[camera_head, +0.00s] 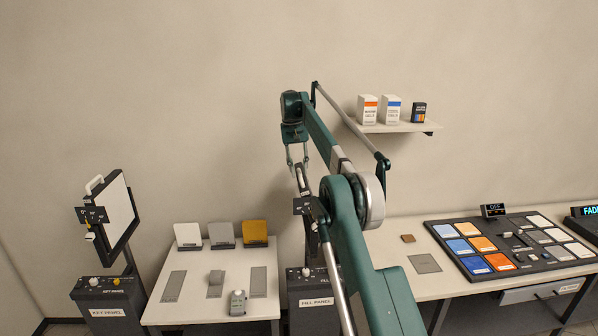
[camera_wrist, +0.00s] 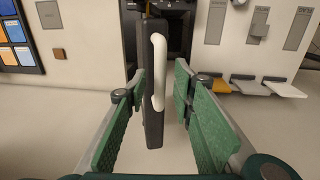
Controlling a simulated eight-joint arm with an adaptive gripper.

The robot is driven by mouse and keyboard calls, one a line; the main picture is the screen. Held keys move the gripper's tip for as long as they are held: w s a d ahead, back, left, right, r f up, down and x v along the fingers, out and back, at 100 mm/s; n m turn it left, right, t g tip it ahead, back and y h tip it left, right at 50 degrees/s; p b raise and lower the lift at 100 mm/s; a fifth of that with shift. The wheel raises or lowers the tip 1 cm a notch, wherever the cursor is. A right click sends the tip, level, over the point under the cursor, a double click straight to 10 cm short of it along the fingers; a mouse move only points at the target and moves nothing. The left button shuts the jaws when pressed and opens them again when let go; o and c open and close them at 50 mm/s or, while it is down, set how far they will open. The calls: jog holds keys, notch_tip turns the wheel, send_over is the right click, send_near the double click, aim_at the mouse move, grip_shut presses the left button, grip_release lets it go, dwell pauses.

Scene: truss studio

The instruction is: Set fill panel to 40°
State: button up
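The fill panel (camera_head: 301,179) is seen nearly edge-on in the head view, behind my arm, above the box labelled FILL PANEL (camera_head: 316,302). Its dark angle plate (camera_head: 300,206) is partly covered by my arm, so its angle cannot be read. In the wrist view the panel's dark edge (camera_wrist: 152,125) and white handle (camera_wrist: 158,70) stand between my green finger pads. My gripper (camera_head: 297,155) is at the panel's top in the head view. In the wrist view my gripper (camera_wrist: 160,95) is open, with a visible gap on each side of the panel.
The key panel (camera_head: 119,212) with its own handle and angle plate stands at left. The left table (camera_head: 255,290) carries grey, white and yellow cards and a small device (camera_head: 238,303). A colored pad console (camera_head: 510,245) is at right. A wall shelf (camera_head: 400,127) holds boxes.

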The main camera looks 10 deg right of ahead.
jog(key=shift+f, duration=0.3)
